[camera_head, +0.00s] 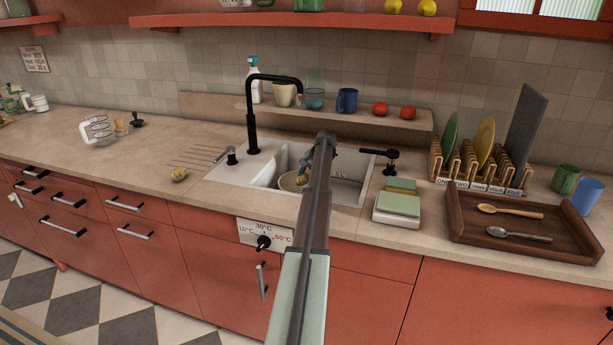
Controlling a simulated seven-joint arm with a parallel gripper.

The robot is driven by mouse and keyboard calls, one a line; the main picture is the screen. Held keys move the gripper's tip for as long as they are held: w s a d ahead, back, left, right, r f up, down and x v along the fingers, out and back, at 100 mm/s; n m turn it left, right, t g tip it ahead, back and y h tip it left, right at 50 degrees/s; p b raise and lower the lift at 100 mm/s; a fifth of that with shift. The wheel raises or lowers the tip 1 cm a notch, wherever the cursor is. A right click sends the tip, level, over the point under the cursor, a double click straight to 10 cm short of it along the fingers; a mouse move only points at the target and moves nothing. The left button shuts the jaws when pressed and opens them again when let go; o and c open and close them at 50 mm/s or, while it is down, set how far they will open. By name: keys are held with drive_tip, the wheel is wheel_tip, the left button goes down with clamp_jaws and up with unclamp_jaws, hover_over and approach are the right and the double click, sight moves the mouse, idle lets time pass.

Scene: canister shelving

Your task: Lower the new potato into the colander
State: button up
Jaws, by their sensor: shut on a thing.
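My gripper (304,174) is over the sink, just above the right side of the colander, and mostly hidden by my arm. It is shut on the new potato, of which at most a small yellowish bit shows. I cannot tell whether the potato touches the colander. Another small yellowish-brown potato-like lump (179,175) lies on the counter left of the sink.
The black tap (252,120) arches over the back of the sink (343,189). A ledge behind holds cups and two tomatoes (380,109). To the right are sponges (398,203), a plate rack (480,172) and a wooden tray (520,229). The front counter left of the sink is mostly clear.

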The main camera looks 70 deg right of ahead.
drive_tip(key=shift+f, duration=2.05)
idle(1.5)
drive_tip(key=o, duration=1.2)
drive_tip(key=v, duration=1.4)
drive_tip(key=shift+a, duration=0.1)
